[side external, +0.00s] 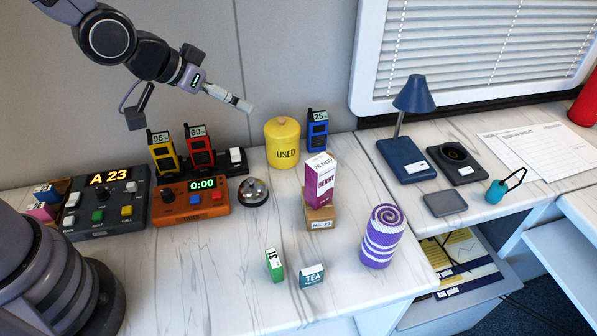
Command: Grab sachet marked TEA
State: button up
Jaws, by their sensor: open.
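The sachet marked TEA (312,276) is a small teal packet with a white label. It stands upright near the front edge of the white marble-look counter. My gripper (190,112) is open and empty, with its fingers spread wide. It is high at the upper left, in front of the wall and well away from the sachet. Nothing covers the sachet's front.
A green packet (274,265) stands just left of the sachet. A purple-and-white patterned cylinder (382,237) stands to its right. Behind are a BERRY carton (320,182) on a small brown box (320,216), a bell (253,191) and a yellow USED canister (282,145).

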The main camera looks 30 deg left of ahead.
jog(key=d+f+m, duration=0.1)
jog(key=d+f, duration=0.5)
jog(key=f, duration=0.2)
jog(key=m+t+h, duration=0.2)
jog(key=m+h, duration=0.2)
jog(key=h, duration=0.1)
send_near(303, 272)
jog(key=x, duration=0.4)
jog(key=shift+w+d+f, duration=0.15)
jog(key=shift+w, duration=0.05)
jog(key=shift+m, duration=0.3)
jog(key=x, duration=0.7)
jog(key=shift+w+d, duration=0.1)
jog(key=shift+w, duration=0.05)
grip_shut()
